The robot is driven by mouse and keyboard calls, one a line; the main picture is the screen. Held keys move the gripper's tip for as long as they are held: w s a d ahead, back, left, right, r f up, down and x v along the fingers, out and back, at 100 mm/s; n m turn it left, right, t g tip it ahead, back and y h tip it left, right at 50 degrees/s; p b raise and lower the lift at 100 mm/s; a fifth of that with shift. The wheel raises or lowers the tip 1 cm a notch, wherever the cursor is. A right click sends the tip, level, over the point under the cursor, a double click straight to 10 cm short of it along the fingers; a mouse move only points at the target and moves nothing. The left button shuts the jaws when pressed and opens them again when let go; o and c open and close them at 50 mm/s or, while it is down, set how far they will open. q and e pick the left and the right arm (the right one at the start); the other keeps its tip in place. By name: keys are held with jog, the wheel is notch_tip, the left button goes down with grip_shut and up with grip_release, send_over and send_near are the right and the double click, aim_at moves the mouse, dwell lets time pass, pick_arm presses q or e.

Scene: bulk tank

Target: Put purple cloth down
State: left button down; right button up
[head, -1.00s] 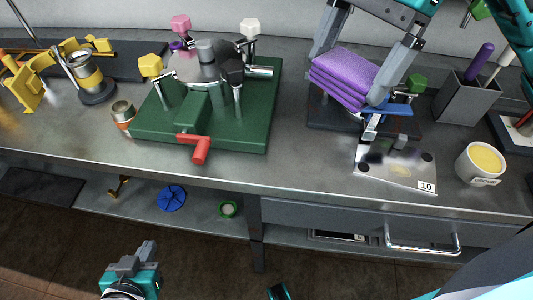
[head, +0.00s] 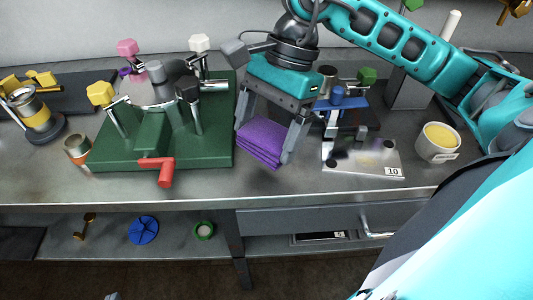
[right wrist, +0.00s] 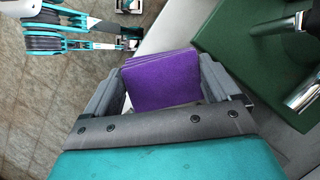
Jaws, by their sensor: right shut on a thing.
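The purple cloth (head: 262,139) is a folded, layered stack. My right gripper (head: 264,150) is shut on it, with one finger at each side. The cloth is over the grey bench, between the green fixture and the metal plate marked 10. In the right wrist view the cloth (right wrist: 163,80) sits between the two grey fingers. I cannot tell for certain whether its underside touches the bench. My left gripper (head: 112,296) barely shows at the bottom edge of the head view, and its jaws cannot be made out.
The green fixture (head: 215,150) with coloured knobs and a red handle (head: 166,172) stands left of the cloth. The plate marked 10 (head: 360,160) and a cup of yellow stuff (head: 437,142) are to the right. Bare bench (head: 230,186) lies in front.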

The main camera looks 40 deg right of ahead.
aim_at(267, 169)
jog(key=shift+f+b, duration=0.3)
jog(key=shift+f, duration=2.5)
jog(key=shift+f, duration=0.2)
jog(key=o, duration=0.7)
jog(key=shift+c, duration=0.2)
jog(key=shift+r, duration=0.15)
jog(key=shift+r, duration=0.15)
jog(key=p+v, duration=0.1)
jog(key=v, duration=1)
jog(key=shift+d+r, duration=0.2)
jog(key=shift+r, duration=0.2)
